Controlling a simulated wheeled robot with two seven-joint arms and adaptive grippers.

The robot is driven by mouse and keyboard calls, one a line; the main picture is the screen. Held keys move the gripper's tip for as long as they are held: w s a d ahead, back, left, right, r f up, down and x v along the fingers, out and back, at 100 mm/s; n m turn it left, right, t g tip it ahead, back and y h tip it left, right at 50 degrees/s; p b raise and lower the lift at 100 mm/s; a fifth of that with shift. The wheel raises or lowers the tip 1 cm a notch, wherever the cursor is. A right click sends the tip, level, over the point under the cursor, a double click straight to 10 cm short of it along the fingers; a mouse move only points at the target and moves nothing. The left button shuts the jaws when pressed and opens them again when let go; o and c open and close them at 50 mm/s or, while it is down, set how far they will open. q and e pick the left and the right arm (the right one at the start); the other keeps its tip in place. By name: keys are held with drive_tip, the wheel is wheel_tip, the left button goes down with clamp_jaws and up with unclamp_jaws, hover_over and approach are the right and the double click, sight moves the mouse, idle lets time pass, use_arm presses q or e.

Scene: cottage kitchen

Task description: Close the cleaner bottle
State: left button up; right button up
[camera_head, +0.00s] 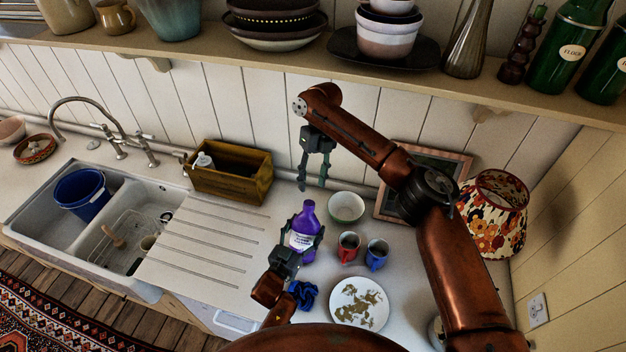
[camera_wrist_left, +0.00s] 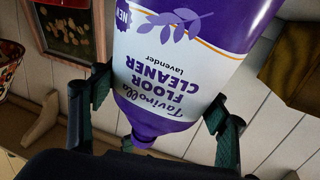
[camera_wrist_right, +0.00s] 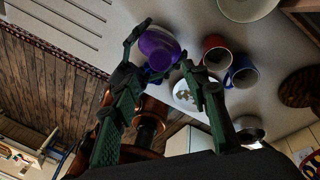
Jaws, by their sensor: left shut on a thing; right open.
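The purple cleaner bottle (camera_head: 303,222) with a white label stands on the worktop. My left gripper (camera_head: 305,240) is shut around its body from the front. The left wrist view shows the bottle (camera_wrist_left: 185,85) between both fingers, its label reading floor cleaner and its narrow purple neck at the bottom of the picture. My right gripper (camera_head: 313,184) hangs open above the bottle, fingers down and apart from it. In the right wrist view the bottle (camera_wrist_right: 158,47) shows from above between the open fingertips. I cannot tell whether a cap sits on the neck.
A blue cloth (camera_head: 303,293) lies in front. A wooden crate (camera_head: 230,181) is at the back left. The shelf (camera_head: 380,78) runs above my right arm.

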sight(309, 203)
drive_tip(key=shift+x, duration=3.95)
